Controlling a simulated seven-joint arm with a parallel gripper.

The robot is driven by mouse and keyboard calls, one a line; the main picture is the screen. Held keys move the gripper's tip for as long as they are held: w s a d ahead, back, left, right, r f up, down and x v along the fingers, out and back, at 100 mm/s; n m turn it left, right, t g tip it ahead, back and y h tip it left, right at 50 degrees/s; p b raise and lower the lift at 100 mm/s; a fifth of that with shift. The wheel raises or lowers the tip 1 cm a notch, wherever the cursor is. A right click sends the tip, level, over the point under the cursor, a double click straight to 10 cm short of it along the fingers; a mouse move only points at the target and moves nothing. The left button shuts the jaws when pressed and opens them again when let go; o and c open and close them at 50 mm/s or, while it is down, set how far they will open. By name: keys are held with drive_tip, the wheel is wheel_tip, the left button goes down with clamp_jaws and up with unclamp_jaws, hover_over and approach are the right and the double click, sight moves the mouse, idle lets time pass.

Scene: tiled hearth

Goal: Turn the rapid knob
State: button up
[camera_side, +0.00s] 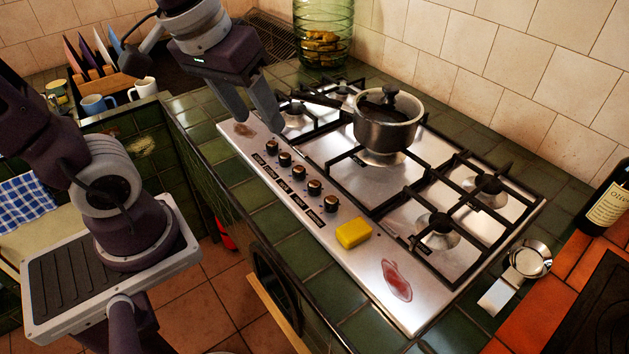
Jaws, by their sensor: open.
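A steel gas hob (352,283) is set in the green tiled counter. Along its front strip runs a row of several dark knobs with metallic bases, with small dark labels beside them. The labels are too small to read, so I cannot tell which knob is the rapid one. The knob at the far end of the row (271,147) is closest to my gripper, and the knob at the near end (331,203) is closest to the sponge. My gripper (258,122) is open and empty, pointing down above the far end of the strip, apart from the knobs.
A lidded pot (384,135) stands on a burner behind the knobs, its handle reaching left towards my gripper. A yellow sponge (354,233) and a red smear (396,281) lie on the strip's near end. A green glass jar (323,30) stands behind. A bottle (607,200) is at right.

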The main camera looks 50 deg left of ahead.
drive_tip(key=w+a+f+n+g, duration=0.2)
drive_tip(key=w+f+n, duration=0.45)
drive_tip(key=w, duration=0.25)
drive_tip(key=n+g, duration=0.2)
drive_tip(key=n, duration=0.3)
hover_over(315, 183)
wheel_tip(315, 183, down, 13)
drive_tip(key=shift+n, duration=0.25)
wheel_tip(315, 183, down, 7)
drive_tip(key=shift+f, duration=0.1)
clamp_jaws()
